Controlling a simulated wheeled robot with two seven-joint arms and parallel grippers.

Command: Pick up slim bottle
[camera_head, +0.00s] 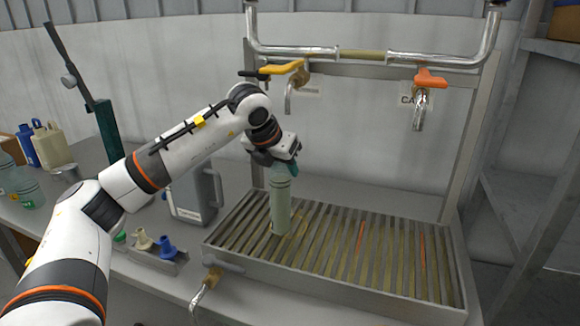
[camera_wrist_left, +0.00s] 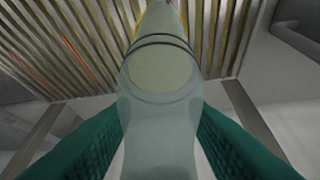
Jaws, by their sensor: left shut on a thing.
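The slim bottle (camera_head: 279,204) is pale green and translucent. In the head view it stands nearly upright at the left part of the slatted metal drain tray (camera_head: 452,270). My left gripper (camera_head: 277,160) comes down from above and is shut on the bottle's upper part, hiding its top. I cannot tell whether the bottle's base touches the slats. In the left wrist view the bottle (camera_wrist_left: 160,95) runs up the middle between the two green finger pads, with the slats behind it. My right gripper is not in view.
A yellow-handled tap (camera_head: 290,72) and an orange-handled tap (camera_head: 426,85) hang from pipes above the tray. A grey jug (camera_head: 195,195) stands left of the tray. Small funnels (camera_head: 150,243) sit in front of it. Jugs and bottles (camera_head: 50,147) stand at far left. The tray's right half is clear.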

